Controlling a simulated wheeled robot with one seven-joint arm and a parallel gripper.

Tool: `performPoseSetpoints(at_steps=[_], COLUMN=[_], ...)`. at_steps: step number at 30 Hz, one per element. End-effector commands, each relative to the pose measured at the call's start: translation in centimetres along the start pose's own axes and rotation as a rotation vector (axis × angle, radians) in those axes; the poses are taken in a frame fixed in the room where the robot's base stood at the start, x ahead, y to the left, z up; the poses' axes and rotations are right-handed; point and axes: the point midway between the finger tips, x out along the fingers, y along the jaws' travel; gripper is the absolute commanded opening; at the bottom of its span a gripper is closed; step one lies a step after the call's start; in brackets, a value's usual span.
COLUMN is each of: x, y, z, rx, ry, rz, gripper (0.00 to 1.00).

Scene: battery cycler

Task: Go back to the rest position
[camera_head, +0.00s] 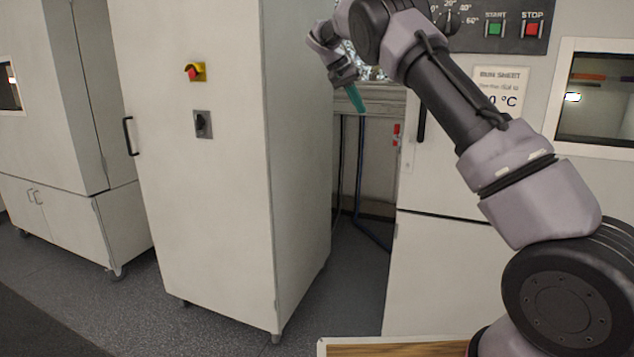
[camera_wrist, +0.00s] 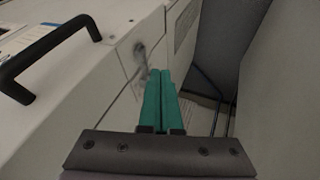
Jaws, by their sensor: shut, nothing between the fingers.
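My gripper (camera_head: 357,98) has teal fingers. In the head view it hangs in the air in front of the gap between two white cabinets, fingers pointing down. In the wrist view the two fingers (camera_wrist: 161,78) lie side by side against each other, with nothing between them. My arm reaches from the lower right up to the top middle, bent at the elbow.
A white cabinet (camera_head: 200,240) with a red-and-yellow knob (camera_head: 195,72) stands left of the gripper. Right is a cabinet with START (camera_head: 495,28) and STOP (camera_head: 533,28) buttons. A black handle (camera_wrist: 45,55) is close in the wrist view. Dark hoses (camera_head: 358,190) hang in the gap.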

Motion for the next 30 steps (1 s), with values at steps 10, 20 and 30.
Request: performPoseSetpoints(at_steps=[10,20,30], x=[-1.3,-4.3,-7.0], y=[8.3,20.4,28.8], z=[0.0,5.9,18.1], rx=[0.015,0.027,0.040], ry=[-0.086,-0.140,-0.068], rz=[-0.145,-0.422,-0.665], gripper=[0.00,0.00,0.00])
